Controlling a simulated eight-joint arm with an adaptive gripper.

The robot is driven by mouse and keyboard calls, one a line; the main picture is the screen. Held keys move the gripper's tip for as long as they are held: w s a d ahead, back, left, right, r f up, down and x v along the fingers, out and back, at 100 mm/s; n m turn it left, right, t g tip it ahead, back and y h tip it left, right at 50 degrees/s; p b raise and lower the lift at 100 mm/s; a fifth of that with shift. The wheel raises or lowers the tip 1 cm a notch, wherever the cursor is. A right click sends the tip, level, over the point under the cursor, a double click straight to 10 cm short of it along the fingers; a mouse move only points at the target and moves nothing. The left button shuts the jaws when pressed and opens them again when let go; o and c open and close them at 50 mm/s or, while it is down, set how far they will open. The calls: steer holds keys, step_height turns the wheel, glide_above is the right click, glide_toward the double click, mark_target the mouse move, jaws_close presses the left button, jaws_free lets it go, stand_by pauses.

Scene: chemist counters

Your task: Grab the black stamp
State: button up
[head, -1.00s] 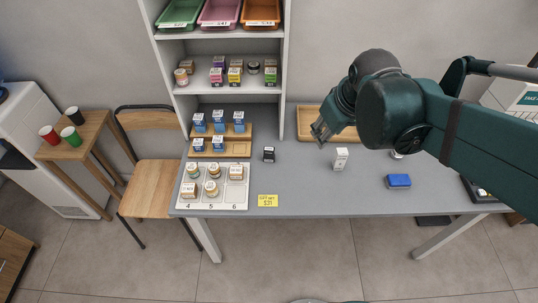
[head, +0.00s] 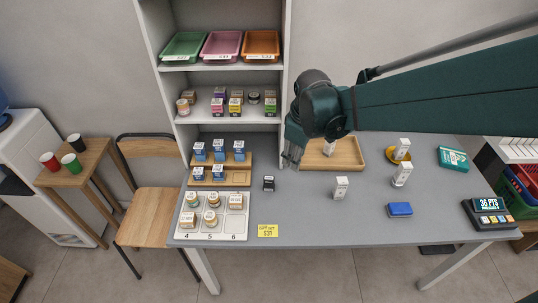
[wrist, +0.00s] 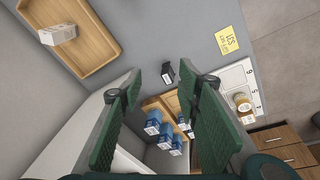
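The black stamp (head: 268,183) stands on the grey counter, to the right of the wooden stepped rack and the white numbered tray. It also shows in the wrist view (wrist: 167,74), beyond and between the two green fingers. My gripper (head: 291,162) is above the counter, up and to the right of the stamp in the head view, and apart from it. In the wrist view my gripper (wrist: 160,80) has its fingers wide apart with nothing between them.
The wooden rack (head: 237,184) with blue boxes and the white tray (head: 207,229) with jars are left of the stamp. A yellow note (head: 268,231) lies in front. A wooden tray (head: 350,165) with a white box is at right. Shelves (head: 229,66) rise behind. A blue block (head: 400,210) lies farther right.

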mark_target(269, 178)
steer(key=w+a+f+n, duration=0.1)
steer(key=w+a+f, duration=0.1)
steer(key=a+f, duration=0.1)
steer(key=w+a+f+n+g, duration=0.1)
steer(key=w+a+f+n, duration=0.1)
steer(key=f, duration=0.4)
steer(key=w+a+f+n+g, duration=0.1)
steer(key=w+a+f+n, duration=0.1)
steer(key=a+f, duration=0.2)
steer(key=shift+w+f, duration=0.15)
steer(key=shift+f, duration=0.3)
steer(key=shift+f, duration=0.15)
steer(key=shift+f, duration=1.15)
steer(key=shift+f, duration=0.15)
steer(key=shift+w+f+b, duration=0.2)
steer(key=shift+f+b, duration=0.25)
steer(key=shift+f, duration=2)
steer(key=c, duration=1)
